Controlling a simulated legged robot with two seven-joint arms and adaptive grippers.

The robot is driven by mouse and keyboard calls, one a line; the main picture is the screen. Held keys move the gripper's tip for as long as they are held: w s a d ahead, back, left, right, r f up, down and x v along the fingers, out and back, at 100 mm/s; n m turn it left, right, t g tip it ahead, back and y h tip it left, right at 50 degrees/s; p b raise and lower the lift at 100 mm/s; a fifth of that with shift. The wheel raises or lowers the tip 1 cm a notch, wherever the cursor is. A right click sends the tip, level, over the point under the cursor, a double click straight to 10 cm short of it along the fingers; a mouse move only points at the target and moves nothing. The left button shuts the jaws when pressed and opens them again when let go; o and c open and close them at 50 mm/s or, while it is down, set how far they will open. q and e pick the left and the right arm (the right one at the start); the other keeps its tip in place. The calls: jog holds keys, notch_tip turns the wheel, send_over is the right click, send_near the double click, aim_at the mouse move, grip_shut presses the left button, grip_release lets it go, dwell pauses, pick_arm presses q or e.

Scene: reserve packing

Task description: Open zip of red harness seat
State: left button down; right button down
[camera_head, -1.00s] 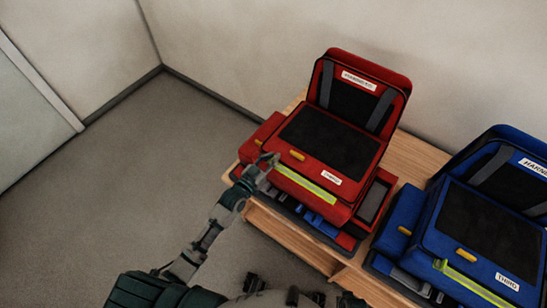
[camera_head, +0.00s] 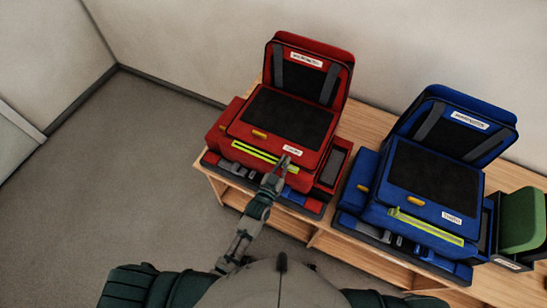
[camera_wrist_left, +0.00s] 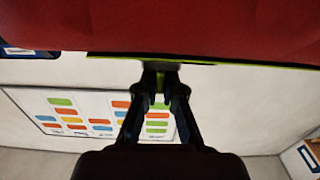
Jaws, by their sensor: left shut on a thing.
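The red harness seat (camera_head: 290,118) stands on the wooden bench with its backrest raised. A yellow-green zip strip (camera_head: 252,152) runs along its front edge, with a dark line along it left of my gripper. My left gripper (camera_head: 284,164) is at the right end of this strip, below the white label. In the left wrist view, its fingertips (camera_wrist_left: 162,82) meet around a small grey piece, which looks like the zip pull, under the red seat (camera_wrist_left: 165,25). The green strip edge (camera_wrist_left: 110,54) shows beside it. The fingers partly hide the pull. My right gripper is not in view.
A blue harness seat (camera_head: 440,170) with its own yellow-green strip stands on the bench to the right. A green-topped item (camera_head: 522,220) is farther right. The wooden bench (camera_head: 350,247) has open shelves below. The floor on the left (camera_head: 120,170) is clear.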

aim_at(293, 168)
pick_arm(q)
jog(key=d, duration=0.2)
jog(key=s+d+r, duration=0.1)
jog(key=d, duration=0.1)
jog(key=c, duration=1.4)
grip_release()
jog(key=shift+w+a, duration=0.2)
jog(key=shift+a, duration=0.1)
jog(key=shift+o, duration=0.5)
jog(key=shift+w+a+f, duration=0.25)
jog(key=shift+a+f, duration=0.15)
jog(key=shift+s, duration=0.6)
jog(key=v, duration=1.1)
jog(key=shift+a, duration=0.25)
jog(key=shift+w+d, duration=0.1)
jog(key=shift+d, duration=0.15)
jog(key=shift+a, duration=0.1)
